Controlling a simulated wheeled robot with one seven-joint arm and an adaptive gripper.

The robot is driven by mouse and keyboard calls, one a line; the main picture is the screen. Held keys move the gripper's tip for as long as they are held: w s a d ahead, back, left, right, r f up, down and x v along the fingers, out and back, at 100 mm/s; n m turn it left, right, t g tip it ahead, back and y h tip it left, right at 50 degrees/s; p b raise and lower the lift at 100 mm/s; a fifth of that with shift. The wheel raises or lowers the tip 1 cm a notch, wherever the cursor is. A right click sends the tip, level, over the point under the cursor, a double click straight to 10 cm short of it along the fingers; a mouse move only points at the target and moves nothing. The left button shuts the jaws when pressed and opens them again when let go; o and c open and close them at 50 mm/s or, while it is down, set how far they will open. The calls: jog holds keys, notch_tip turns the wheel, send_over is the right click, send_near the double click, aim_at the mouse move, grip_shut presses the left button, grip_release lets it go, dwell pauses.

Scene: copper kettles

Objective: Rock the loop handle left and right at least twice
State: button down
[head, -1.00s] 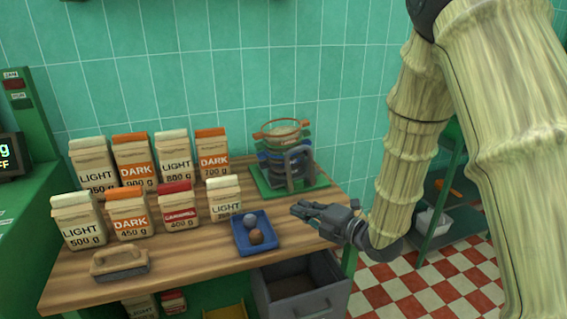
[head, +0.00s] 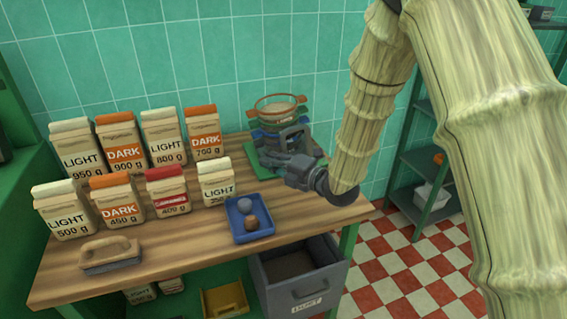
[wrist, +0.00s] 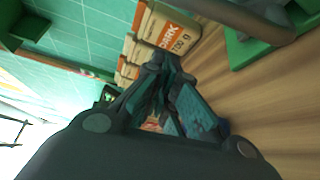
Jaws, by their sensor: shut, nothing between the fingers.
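The loop handle (head: 291,136) is a grey upright loop at the front of a stack of round sieves with coloured rims (head: 280,106). The stack stands on a green base (head: 314,162) at the back right of the wooden bench. My gripper (head: 266,156) is shut and empty, low in front of the stack, its fingers pointing left. It hides the lower part of the handle. In the wrist view my closed fingers (wrist: 160,80) are near a thick grey bar (wrist: 262,22), probably the handle, with a gap between them. I cannot tell whether any other part of the gripper touches it.
Several coffee bags (head: 121,145) stand in two rows on the left. A blue tray (head: 233,232) with two small balls sits in front of my gripper. A brush (head: 110,254) lies at the front left.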

aim_at(282, 142)
jog(key=shift+w+d+r+p, duration=0.1)
jog(key=shift+w+d+p, duration=0.15)
jog(key=shift+w+d, duration=0.45)
jog(key=shift+w+d+r+p, duration=0.1)
jog(key=shift+w+d+p, duration=0.15)
jog(key=shift+w+d, duration=0.35)
jog(key=shift+w, duration=0.15)
jog(key=shift+w+d+r+m+t+y+b, duration=0.2)
jog(key=shift+d+r+m+b, duration=0.1)
jog(key=shift+d+m+b, duration=0.2)
jog(key=shift+w+d+r+m+t+y+b, duration=0.1)
jog(key=shift+d+r+m+t+y+b, duration=0.1)
jog(key=shift+d+r+m+b, duration=0.35)
jog(key=shift+w+d+r+m+t+y+b, duration=0.1)
jog(key=shift+w+d+m+y+b, duration=0.1)
jog(key=shift+d+m+b, duration=0.35)
jog(key=shift+a, duration=0.2)
